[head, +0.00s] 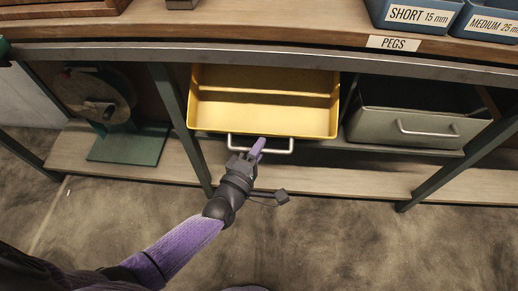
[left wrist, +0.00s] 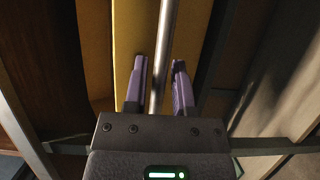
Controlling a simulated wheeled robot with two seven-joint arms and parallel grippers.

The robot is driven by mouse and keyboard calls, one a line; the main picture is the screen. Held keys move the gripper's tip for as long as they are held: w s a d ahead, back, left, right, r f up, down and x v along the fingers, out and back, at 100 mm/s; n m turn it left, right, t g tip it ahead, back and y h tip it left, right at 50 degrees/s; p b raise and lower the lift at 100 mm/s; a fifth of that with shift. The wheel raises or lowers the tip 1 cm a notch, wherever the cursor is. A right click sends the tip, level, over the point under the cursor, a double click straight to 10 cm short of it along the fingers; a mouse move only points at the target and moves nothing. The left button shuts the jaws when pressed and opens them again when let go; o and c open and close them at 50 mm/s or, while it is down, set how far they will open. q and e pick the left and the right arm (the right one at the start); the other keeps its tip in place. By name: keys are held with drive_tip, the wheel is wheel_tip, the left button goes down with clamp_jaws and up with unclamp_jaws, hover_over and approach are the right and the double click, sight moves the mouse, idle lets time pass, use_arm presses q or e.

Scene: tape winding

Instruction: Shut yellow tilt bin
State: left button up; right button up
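The yellow tilt bin (head: 264,112) stands open under the bench, tipped out so that its empty inside shows. Its pale metal bar handle (head: 275,151) runs along the front below the rim. My left gripper (head: 258,146) is at the handle, near its middle. In the left wrist view the handle bar (left wrist: 165,35) runs between the two purple fingers of my left gripper (left wrist: 160,68). The fingers are apart with a gap beside the bar, closer on the left side. The bin's yellow front (left wrist: 128,38) shows behind them. My right gripper is not in view.
A grey bin (head: 400,124) with its own handle is to the right of the yellow one. A green stand with a round reel (head: 95,92) is at the left. Bench legs (head: 181,125) flank the bins. Blue peg boxes (head: 413,14) stand on the benchtop. The floor in front is clear.

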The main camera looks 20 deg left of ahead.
use_arm(q)
clamp_jaws()
idle(1.4)
